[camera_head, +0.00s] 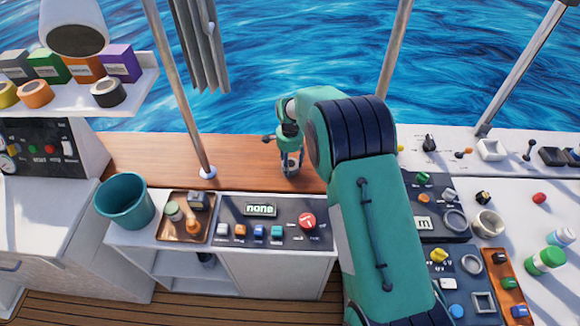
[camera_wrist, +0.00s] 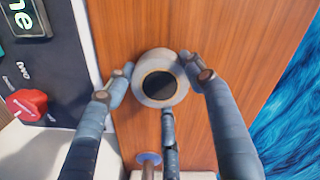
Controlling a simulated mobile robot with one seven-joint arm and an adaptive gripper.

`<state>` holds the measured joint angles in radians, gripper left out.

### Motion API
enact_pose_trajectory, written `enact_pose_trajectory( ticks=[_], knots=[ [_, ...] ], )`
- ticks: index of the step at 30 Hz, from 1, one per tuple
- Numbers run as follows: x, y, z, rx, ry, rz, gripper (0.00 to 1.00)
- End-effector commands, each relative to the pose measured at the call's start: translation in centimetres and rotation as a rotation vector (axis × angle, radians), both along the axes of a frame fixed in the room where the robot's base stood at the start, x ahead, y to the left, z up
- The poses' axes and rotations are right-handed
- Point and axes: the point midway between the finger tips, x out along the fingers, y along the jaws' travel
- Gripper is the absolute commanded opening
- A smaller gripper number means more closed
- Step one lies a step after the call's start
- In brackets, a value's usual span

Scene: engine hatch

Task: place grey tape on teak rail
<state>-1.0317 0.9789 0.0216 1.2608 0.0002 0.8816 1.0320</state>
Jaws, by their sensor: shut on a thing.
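The grey tape (camera_wrist: 157,62) is a pale grey roll with a dark hole, seen face-on in the wrist view. My gripper (camera_wrist: 163,88) is shut on it, with fingers at its left, right and lower sides. The teak rail (camera_wrist: 245,40) is the brown wooden board behind the tape. In the head view my gripper (camera_head: 291,165) points down at the rail (camera_head: 240,150), with the tape (camera_head: 292,169) between its fingers, partly hidden. I cannot tell whether the tape touches the wood.
A metal post (camera_head: 180,85) stands on the rail to the left. A control panel (camera_head: 275,218) with a red knob lies in front, beside a brown tray (camera_head: 172,233) and a teal bucket (camera_head: 125,203). Other tape rolls sit on a shelf (camera_head: 60,98). Bare rail lies left of my gripper.

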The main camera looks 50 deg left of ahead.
Motion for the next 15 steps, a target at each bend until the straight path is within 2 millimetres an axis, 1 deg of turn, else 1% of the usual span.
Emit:
enact_pose_trajectory(
  ticks=[1,3,15],
  knots=[
    [0.04,0.06,-0.46,0.001,-0.001,0.0,0.25],
    [0.06,0.1,-0.68,0.003,-0.002,0.0,0.25],
    [0.04,0.07,-0.94,0.002,-0.001,0.0,0.25]
  ],
)
